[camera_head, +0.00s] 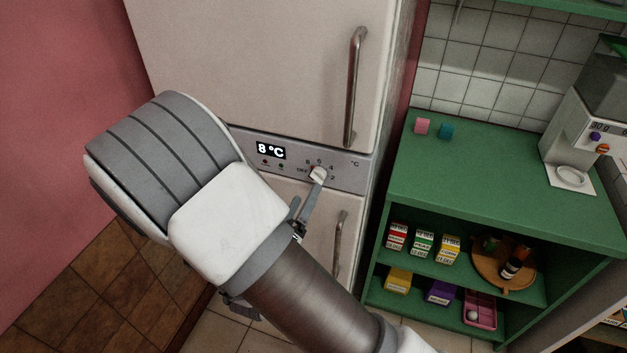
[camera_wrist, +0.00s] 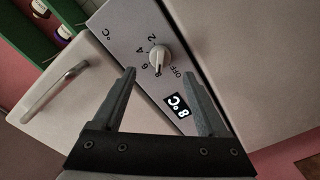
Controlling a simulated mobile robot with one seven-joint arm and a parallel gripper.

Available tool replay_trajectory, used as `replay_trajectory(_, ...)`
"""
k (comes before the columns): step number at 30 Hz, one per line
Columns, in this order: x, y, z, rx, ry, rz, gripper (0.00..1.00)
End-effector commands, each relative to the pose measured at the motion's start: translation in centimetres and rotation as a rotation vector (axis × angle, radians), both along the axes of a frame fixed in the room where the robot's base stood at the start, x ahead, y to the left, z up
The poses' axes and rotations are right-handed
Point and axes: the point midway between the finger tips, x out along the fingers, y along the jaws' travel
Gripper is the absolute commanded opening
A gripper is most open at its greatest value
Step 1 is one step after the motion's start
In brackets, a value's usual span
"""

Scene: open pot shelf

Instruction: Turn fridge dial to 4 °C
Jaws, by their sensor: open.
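The fridge dial (camera_head: 318,174) is a small white knob on the grey control panel between the two fridge doors. It also shows in the wrist view (camera_wrist: 159,56), with marks OFF, 8, 6, 4 and 2 around it. The knob's narrow end appears to point at the 8. The display (camera_head: 271,150) reads 8 °C, and it shows in the wrist view (camera_wrist: 177,106) too. My gripper (camera_head: 308,192) is open and empty in front of the panel. In the wrist view its fingertips (camera_wrist: 157,71) lie to either side of the dial's line, just short of the knob.
The upper door handle (camera_head: 354,88) stands out above the panel, and the lower handle (camera_head: 338,240) is below right. A green shelf (camera_head: 500,170) with small boxes, a round tray and a coffee machine (camera_head: 585,135) stands to the right. A pink wall is at left.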

Motion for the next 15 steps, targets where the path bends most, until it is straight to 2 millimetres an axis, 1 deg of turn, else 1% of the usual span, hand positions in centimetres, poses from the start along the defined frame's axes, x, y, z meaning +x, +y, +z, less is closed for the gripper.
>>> replay_trajectory(1,1.0,-0.5,0.1,-0.001,-0.002,-0.004,0.76)
replay_trajectory(3,2.3,-1.0,0.0,0.001,-0.001,-0.005,0.76)
replay_trajectory(6,3.9,-1.5,0.1,0.001,-0.001,-0.002,0.76)
replay_trajectory(10,5.3,-1.9,0.0,0.002,-0.001,-0.001,0.76)
replay_trajectory(15,5.9,-2.2,0.0,0.000,0.001,0.001,0.76)
